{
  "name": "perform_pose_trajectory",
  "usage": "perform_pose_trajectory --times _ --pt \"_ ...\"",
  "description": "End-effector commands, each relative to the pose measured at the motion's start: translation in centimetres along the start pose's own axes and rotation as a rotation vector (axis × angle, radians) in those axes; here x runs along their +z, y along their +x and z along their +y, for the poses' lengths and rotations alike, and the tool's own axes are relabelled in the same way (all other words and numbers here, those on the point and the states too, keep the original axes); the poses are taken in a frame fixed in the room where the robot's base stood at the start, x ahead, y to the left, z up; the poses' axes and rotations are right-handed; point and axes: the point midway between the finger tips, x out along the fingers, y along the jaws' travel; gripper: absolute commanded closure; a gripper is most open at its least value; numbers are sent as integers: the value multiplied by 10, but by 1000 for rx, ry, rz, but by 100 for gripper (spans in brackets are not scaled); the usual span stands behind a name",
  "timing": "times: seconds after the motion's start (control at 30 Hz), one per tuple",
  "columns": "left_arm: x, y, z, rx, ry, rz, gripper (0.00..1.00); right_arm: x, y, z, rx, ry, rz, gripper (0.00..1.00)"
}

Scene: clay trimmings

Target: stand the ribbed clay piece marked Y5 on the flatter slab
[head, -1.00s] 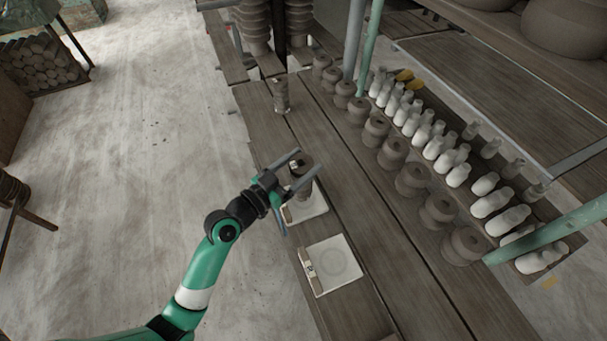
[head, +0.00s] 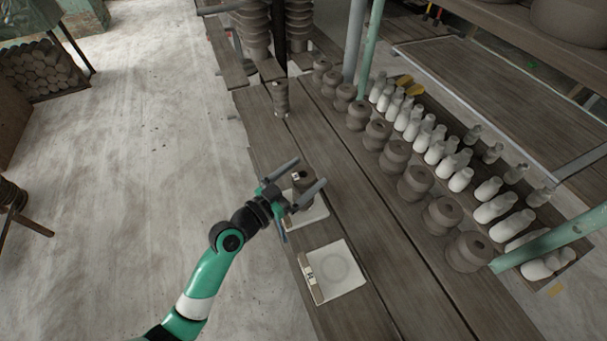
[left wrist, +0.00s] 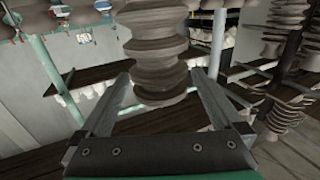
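A small pale tag shows on the piece, too small to read. My right gripper is out of view.
Another clay piece (head: 281,98) stands farther back on the plank table (head: 390,305). A row of brown ribbed pieces (head: 415,183) and several white bottle shapes (head: 460,180) line the right. A green post (head: 369,45) rises behind. The table around the nearer slab is clear.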

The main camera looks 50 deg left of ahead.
Motion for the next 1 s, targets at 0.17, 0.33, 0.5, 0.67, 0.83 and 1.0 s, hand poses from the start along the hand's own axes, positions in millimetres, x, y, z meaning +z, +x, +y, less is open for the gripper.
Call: perform_pose_trajectory --times 0.17,0.33,0.5,0.67,0.83,1.0 --pt "-4 0 0 0 0 0 0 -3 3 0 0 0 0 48" --pt "-2 -24 0 -3 -1 -1 0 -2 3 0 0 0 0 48" --pt "0 -67 -1 -4 -3 -2 0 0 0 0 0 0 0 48" --pt "-1 -101 -1 -4 -2 -1 0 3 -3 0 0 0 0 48" --pt "-2 -119 -1 -2 0 0 0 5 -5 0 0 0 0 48" --pt "-3 -121 0 1 -1 0 0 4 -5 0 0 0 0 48"
